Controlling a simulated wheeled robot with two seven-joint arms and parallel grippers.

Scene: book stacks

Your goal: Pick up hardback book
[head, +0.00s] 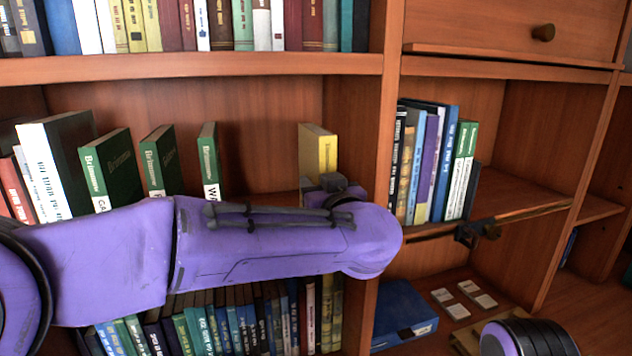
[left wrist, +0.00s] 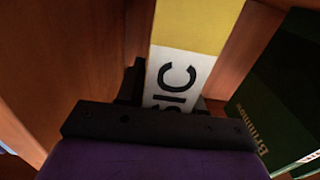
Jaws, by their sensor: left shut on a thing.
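A yellow hardback book (head: 318,150) stands upright on the middle shelf, close to the upright divider on its right. My left gripper (head: 324,184) is at the lower part of its spine, mostly hidden behind my purple forearm in the head view. In the left wrist view, the yellow book (left wrist: 195,25) has a white label with black letters reading "SIC". The black fingers of the left gripper (left wrist: 170,100) are shut on its labelled lower spine. The book's bottom is hidden in both views. My right gripper is not in view.
Green books (head: 106,165) stand spaced apart to the left; one green book (left wrist: 285,95) is close beside in the wrist view. Several books (head: 433,160) fill part of the right compartment. A blue box (head: 402,315) lies below. The shelf above is close overhead.

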